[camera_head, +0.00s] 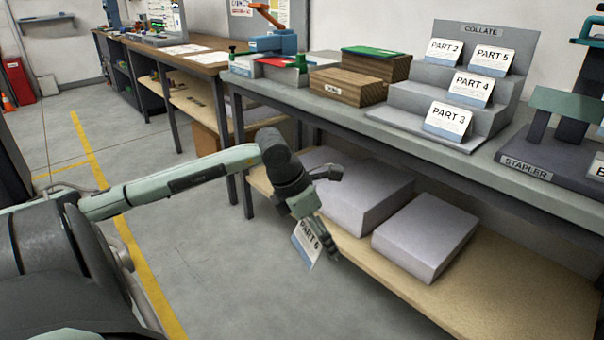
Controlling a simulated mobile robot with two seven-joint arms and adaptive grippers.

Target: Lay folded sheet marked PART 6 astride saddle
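The folded sheet marked PART 6 (306,246) is white with a blue lower band. It hangs tilted at my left gripper (324,246), whose dark fingers point down and look shut on it. The gripper is in front of the bench and below its top, beside the lower shelf. A grey base labelled STAPLER (527,166) stands at the right of the bench. A green-grey piece on dark supports (568,104) rises from it and may be the saddle; nothing lies on it. My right gripper is not in view.
A grey stepped COLLATE rack (416,97) holds sheets PART 2, 3, 4 and 5. Wooden blocks (346,86) sit left of it. The bench front edge (400,143) lies between gripper and stapler.

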